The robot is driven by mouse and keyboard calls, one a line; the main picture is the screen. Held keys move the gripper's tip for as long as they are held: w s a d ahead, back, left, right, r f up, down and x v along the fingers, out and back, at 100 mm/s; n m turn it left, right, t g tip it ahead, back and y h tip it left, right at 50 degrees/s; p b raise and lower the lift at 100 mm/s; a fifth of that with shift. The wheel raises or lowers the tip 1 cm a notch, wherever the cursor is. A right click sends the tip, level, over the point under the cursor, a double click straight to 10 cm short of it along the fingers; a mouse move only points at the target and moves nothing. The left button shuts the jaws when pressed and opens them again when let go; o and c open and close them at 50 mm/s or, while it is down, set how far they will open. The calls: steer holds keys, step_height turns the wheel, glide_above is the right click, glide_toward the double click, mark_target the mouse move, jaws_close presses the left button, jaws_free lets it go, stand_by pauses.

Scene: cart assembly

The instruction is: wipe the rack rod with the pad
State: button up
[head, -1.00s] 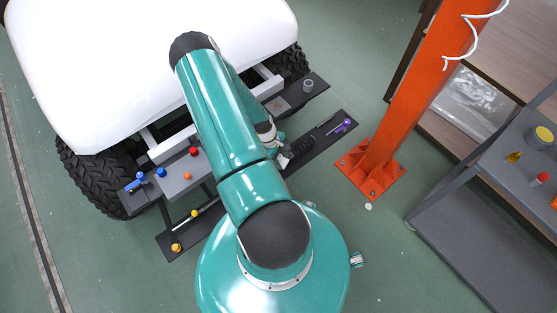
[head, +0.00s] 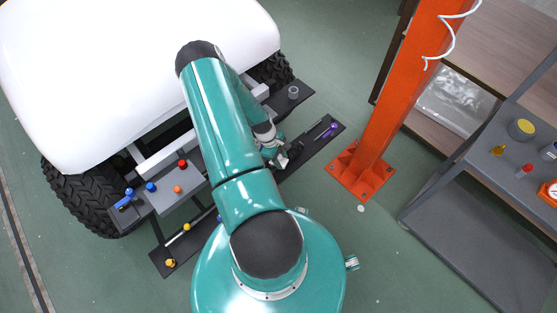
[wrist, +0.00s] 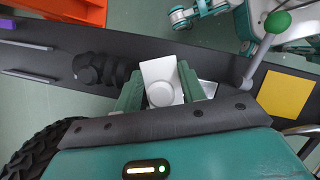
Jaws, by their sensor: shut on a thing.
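My gripper (wrist: 160,88) is shut on a white pad (wrist: 158,71) with a round knob, between its teal fingers. In the head view my gripper (head: 279,160) is low over the dark plank in front of the cart, partly hidden by my arm. In the wrist view a black ribbed boot (wrist: 98,70) lies left of the pad, seemingly with a small gap. Thin metal rods (wrist: 28,76) lie farther left on the plank; I cannot tell which is the rack rod. In the head view a rod with a purple end (head: 331,130) lies at the plank's right end.
A lever with a green ball (wrist: 277,22) and a yellow square (wrist: 284,96) are right of my gripper. The white-topped cart (head: 130,70) has black tires. An orange post (head: 385,125) and a grey shelf (head: 460,225) stand right.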

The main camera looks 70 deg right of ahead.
steer(key=shift+s+d+r, duration=0.15)
steer(key=shift+s+d, duration=0.1)
steer(key=shift+d, duration=0.3)
steer(key=shift+w+a, duration=0.45)
steer(key=shift+a, duration=0.4)
steer(key=shift+w+a, duration=0.45)
steer(key=shift+a, duration=0.4)
steer(key=shift+w+a, duration=0.3)
steer(key=shift+a, duration=0.3)
steer(key=shift+w+a, duration=0.3)
steer(key=shift+a, duration=0.3)
steer(key=shift+w+a, duration=0.3)
steer(key=shift+a, duration=0.3)
steer(key=shift+r, duration=2.9)
steer(key=shift+r, duration=1.5)
